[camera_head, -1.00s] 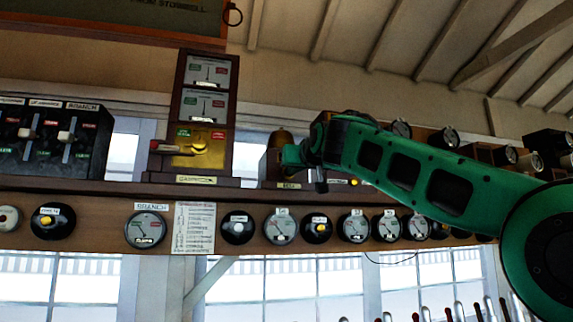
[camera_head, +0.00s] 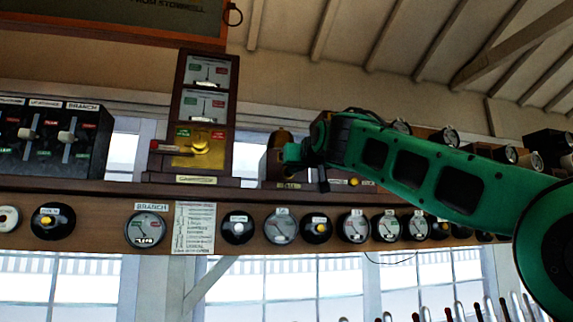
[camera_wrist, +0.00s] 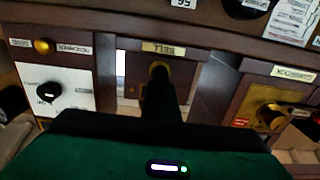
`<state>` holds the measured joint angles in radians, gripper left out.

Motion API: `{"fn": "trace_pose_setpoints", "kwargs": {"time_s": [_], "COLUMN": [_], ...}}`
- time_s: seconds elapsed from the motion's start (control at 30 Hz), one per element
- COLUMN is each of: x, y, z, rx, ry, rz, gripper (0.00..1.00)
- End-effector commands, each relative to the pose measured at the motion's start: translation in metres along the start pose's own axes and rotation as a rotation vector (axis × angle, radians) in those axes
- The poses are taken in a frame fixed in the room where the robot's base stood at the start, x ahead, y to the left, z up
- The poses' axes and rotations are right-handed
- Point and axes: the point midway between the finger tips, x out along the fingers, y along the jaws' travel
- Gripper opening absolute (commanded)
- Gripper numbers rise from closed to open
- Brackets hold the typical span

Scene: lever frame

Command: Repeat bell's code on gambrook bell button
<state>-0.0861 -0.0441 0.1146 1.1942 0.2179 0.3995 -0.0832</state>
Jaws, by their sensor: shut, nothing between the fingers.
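The wooden bell box (camera_head: 272,166) with the BELL label stands on the shelf, mostly behind my gripper in the head view. My gripper (camera_head: 291,153) is at its front. In the wrist view, the bell box (camera_wrist: 188,82) is upside down at the centre, with its BELL label (camera_wrist: 165,48). My shut, dark fingers (camera_wrist: 160,72) point at the brass button there and cover most of it. I cannot tell whether they touch it. The Gambrook block instrument (camera_head: 179,110), with two dials and a brass knob plate, stands to the left of the bell box.
Lever-switch boxes (camera_head: 52,140) stand on the shelf at the left. Round dials and plungers (camera_head: 280,226) line the shelf front below. Another instrument with a white plate (camera_wrist: 72,78) stands close beside the bell box in the wrist view. Lever tops show at the bottom right.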

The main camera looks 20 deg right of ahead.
Motion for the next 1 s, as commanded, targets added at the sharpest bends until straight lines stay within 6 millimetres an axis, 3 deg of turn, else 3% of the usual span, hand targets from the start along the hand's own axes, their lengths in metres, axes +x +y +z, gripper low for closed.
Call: {"fn": "trace_pose_setpoints", "kwargs": {"time_s": [0.5,1.0], "x": [0.017,-0.001], "y": [0.000,0.000], "z": [0.001,0.000], "rx": [0.000,0.000], "ry": [-0.001,0.000], "rz": [0.000,0.000], "gripper": [0.00,0.00]}}
